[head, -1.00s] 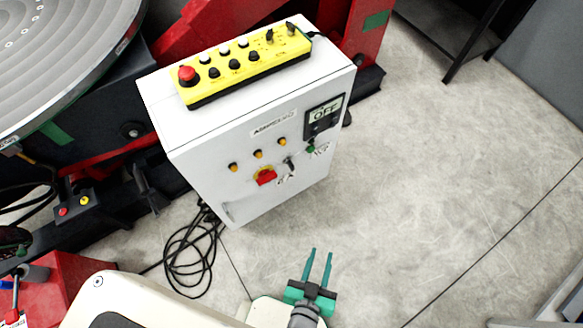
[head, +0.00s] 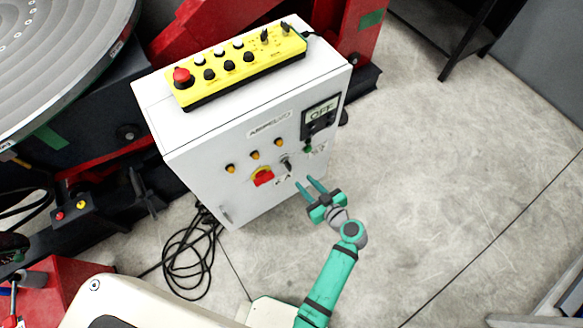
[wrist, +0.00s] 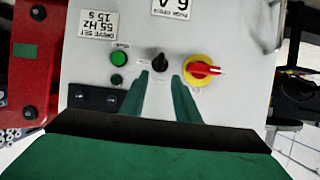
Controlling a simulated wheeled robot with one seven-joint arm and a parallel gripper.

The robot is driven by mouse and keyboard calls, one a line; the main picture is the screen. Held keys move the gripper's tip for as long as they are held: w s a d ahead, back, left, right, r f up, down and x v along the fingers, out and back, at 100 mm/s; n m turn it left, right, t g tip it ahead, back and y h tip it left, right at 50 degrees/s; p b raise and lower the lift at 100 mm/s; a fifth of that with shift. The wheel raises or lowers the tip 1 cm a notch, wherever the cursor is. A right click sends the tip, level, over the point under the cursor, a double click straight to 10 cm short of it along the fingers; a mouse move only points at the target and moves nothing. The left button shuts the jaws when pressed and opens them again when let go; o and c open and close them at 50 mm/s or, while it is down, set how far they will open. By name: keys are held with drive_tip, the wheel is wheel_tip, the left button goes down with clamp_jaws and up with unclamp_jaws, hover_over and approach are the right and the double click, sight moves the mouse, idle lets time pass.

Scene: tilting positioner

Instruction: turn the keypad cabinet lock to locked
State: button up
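The white control cabinet (head: 240,160) stands on the floor and leans in the head view. A small black knob (head: 287,163) sits on its front; it also shows in the wrist view (wrist: 159,62), with its pointer roughly vertical in that picture. I cannot tell for sure that this knob is the named lock. My gripper (head: 305,182) is open and empty in front of the panel. In the wrist view its two green fingers (wrist: 160,82) point at the knob, one on each side, apparently short of it.
A red switch on a yellow plate (wrist: 201,71) is beside the knob, with green buttons (wrist: 119,60) on the other side. A yellow pendant (head: 240,66) lies on top. Cables (head: 187,255) coil on the floor; the right floor is clear.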

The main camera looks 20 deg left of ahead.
sight(291, 168)
drive_tip(key=x, duration=1)
drive_tip(key=shift+w+a, duration=0.25)
drive_tip(key=shift+a, duration=0.05)
clamp_jaws()
